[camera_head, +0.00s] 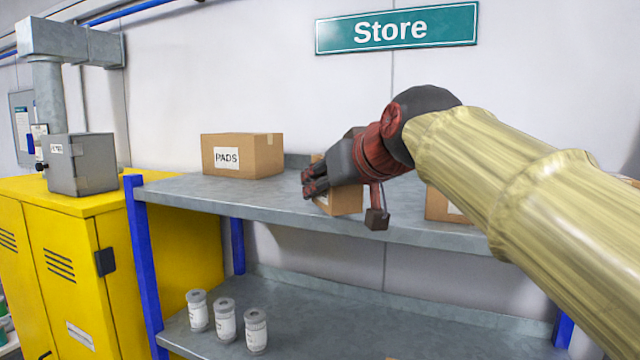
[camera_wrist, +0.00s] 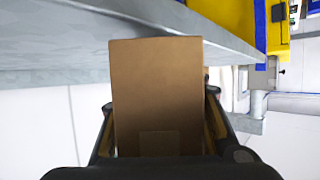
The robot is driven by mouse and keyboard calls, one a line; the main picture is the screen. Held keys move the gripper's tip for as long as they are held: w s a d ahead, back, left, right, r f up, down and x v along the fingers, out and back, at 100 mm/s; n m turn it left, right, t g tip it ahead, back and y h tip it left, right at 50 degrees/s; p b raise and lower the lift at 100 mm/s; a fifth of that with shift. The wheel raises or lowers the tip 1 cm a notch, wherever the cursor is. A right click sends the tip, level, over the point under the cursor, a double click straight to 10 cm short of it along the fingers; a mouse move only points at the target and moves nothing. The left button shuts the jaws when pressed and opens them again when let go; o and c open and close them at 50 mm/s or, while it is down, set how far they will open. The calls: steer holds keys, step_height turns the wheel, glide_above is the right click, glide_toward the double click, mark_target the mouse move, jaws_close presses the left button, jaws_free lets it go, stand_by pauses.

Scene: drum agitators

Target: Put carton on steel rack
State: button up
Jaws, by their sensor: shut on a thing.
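A small brown carton (camera_head: 347,202) is held by my gripper (camera_head: 313,182) at the top shelf of the steel rack (camera_head: 250,200). My gripper is shut on the carton, and its fingers and wrist hide part of it in the head view. In the wrist view the carton (camera_wrist: 157,85) looks upright between the two fingers (camera_wrist: 158,118), one on each side. The shelf's grey edge passes behind it there. I cannot tell whether the carton's bottom touches the shelf.
A larger carton marked PADS (camera_head: 243,155) stands on the top shelf at left. Another carton (camera_head: 445,205) is partly hidden behind my arm at right. Several white canisters (camera_head: 226,321) stand on the lower shelf. A yellow cabinet (camera_head: 70,270) adjoins the rack's left side.

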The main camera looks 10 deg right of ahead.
steer(key=shift+w+d+p, duration=0.25)
steer(key=shift+w+d, duration=0.5)
steer(key=shift+w, duration=0.25)
steer(key=shift+w+d+p, duration=0.2)
steer(key=shift+w+d, duration=0.5)
steer(key=shift+w, duration=0.25)
steer(key=shift+w+d+p, duration=0.25)
steer(key=shift+w+d, duration=0.5)
steer(key=shift+w, duration=0.25)
steer(key=shift+f+b, duration=0.5)
steer(key=shift+b, duration=0.1)
steer(key=o, duration=1.2)
steer(key=shift+o, duration=0.9)
